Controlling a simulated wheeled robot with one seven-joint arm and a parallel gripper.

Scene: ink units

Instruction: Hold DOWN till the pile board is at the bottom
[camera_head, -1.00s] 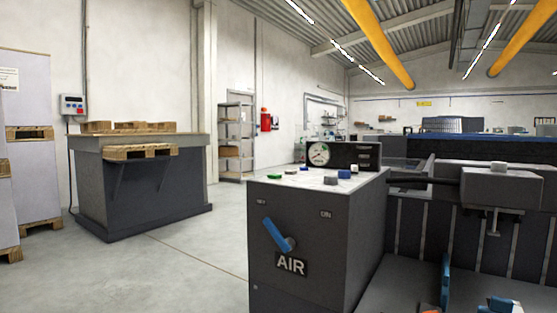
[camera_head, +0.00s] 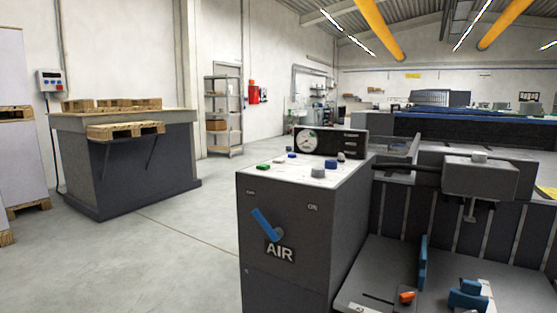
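A dark grey control cabinet (camera_head: 288,260) stands in the foreground, with a blue lever (camera_head: 268,226) above an AIR label on its front. Several small buttons sit on its pale top, among them a green button (camera_head: 264,167), a blue button (camera_head: 292,155) and a grey knob (camera_head: 318,172). I cannot tell which is DOWN. A round gauge (camera_head: 308,142) stands at the back of the top. A flat grey surface (camera_head: 385,270) lies low at the right; I cannot tell whether it is the pile board. My gripper is not in view.
A grey bench (camera_head: 128,165) with wooden pallets stands at the left, near tall wrapped stacks (camera_head: 12,80). A wall box (camera_head: 49,81) with buttons hangs behind it. Blue guides (camera_head: 466,293) and an orange part (camera_head: 407,297) sit on the low surface. The floor between bench and cabinet is clear.

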